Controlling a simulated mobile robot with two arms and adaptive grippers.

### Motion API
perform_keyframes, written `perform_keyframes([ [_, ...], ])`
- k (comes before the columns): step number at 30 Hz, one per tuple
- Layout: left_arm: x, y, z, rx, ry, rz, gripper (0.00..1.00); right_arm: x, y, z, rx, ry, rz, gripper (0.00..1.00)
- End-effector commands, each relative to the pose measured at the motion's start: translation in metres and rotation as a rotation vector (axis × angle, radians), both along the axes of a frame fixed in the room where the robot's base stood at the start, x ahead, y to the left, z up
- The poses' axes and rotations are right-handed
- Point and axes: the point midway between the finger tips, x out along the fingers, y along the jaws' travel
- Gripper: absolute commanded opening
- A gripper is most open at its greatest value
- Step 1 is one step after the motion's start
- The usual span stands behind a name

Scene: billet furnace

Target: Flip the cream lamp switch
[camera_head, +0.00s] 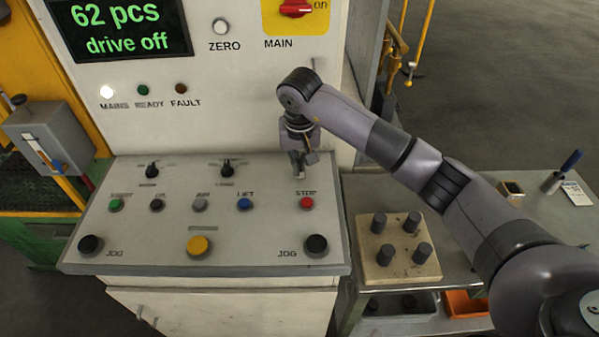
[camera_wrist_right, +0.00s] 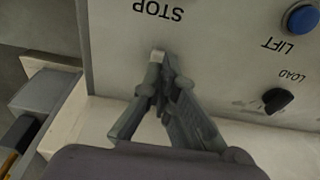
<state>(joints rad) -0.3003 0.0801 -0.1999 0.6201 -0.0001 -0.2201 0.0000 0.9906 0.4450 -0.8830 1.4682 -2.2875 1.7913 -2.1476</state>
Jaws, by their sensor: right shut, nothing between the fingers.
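The cream lamp switch seems to be the small pale lever at my fingertips. It shows in the right wrist view (camera_wrist_right: 158,55), and only a pale tip of it shows in the head view (camera_head: 300,173), above the STOP label. My right gripper (camera_head: 301,158) points down at the upper right of the sloped panel. In the right wrist view its fingers (camera_wrist_right: 165,68) are shut with nothing between them, right at the lever; I cannot tell whether they touch it. The lever's base and label are hidden by the fingers. My left gripper is not in view.
The red STOP button (camera_head: 306,203) sits just below, with the blue LIFT button (camera_head: 245,204) to its left. The black LOAD knob (camera_head: 227,168) is left of my gripper. The upright panel (camera_head: 225,120) rises behind. A block with pegs (camera_head: 372,262) stands on the right-hand table.

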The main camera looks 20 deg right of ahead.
Motion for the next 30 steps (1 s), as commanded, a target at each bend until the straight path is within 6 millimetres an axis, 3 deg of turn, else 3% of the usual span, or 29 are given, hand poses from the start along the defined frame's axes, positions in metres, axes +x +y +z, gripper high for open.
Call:
perform_keyframes([
  [30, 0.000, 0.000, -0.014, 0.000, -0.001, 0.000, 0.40, 0.000, 0.000, -0.016, -0.001, 0.000, -0.001, 0.00],
])
